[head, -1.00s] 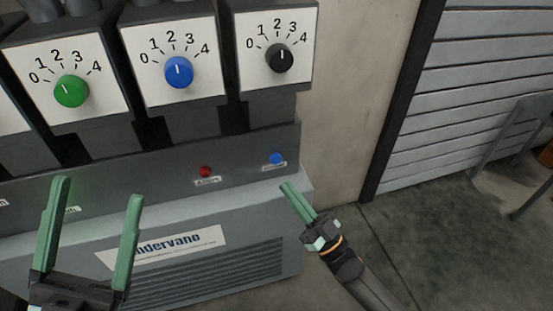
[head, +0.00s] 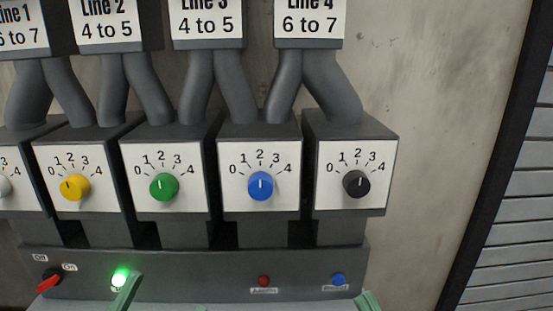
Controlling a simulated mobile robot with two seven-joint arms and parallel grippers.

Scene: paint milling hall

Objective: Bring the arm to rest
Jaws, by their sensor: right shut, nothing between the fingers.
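Only the fingertips of my two grippers show, at the bottom edge of the head view. My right gripper (head: 368,300) is shut and empty, its green tips just below and right of the blue button (head: 338,280). My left gripper (head: 164,296) shows two green tips set apart, so it is open, with nothing seen between them. One tip is in front of the panel just below the lit green lamp (head: 118,278). The rest of both grippers and arms is below the picture.
A row of dial boxes has a yellow knob (head: 75,187), green knob (head: 164,187), blue knob (head: 260,186) and black knob (head: 356,184). Below are a red switch (head: 48,281) and red button (head: 264,281). Bare wall (head: 440,150) and a slatted shutter (head: 515,220) lie right.

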